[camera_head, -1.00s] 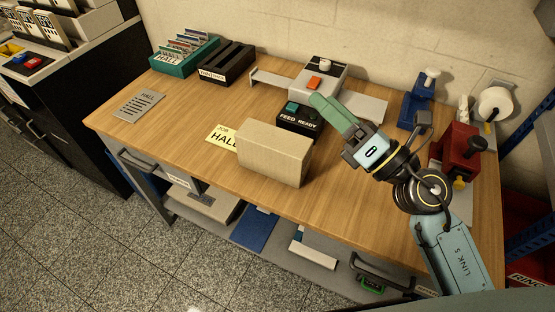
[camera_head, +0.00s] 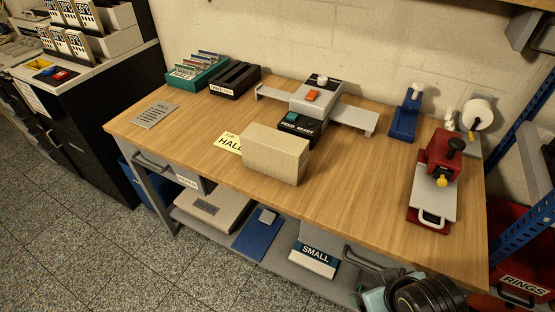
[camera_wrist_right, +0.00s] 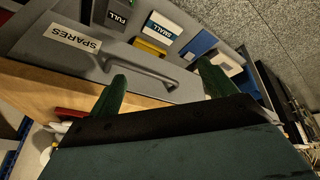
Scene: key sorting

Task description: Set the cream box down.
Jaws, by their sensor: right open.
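The cream box (camera_head: 273,155) sits on the wooden table near its front edge, in the middle of the head view. It partly covers the yellow HALL job card (camera_head: 229,143), and nothing holds it. My right arm is low at the lower right of the head view, in front of the table; the gripper is only partly seen there. In the right wrist view my right gripper (camera_wrist_right: 160,78) shows two green fingers spread apart with nothing between them. A grey drawer front with a handle (camera_wrist_right: 140,62) and a SPARES label lies beyond them. My left gripper is not in view.
A FEED READY machine (camera_head: 298,124) stands behind the box. A red press (camera_head: 437,165) and a blue stand (camera_head: 405,118) are at the right. A green card rack (camera_head: 197,73) and black tray (camera_head: 235,82) are at the back left. The tabletop right of the box is clear.

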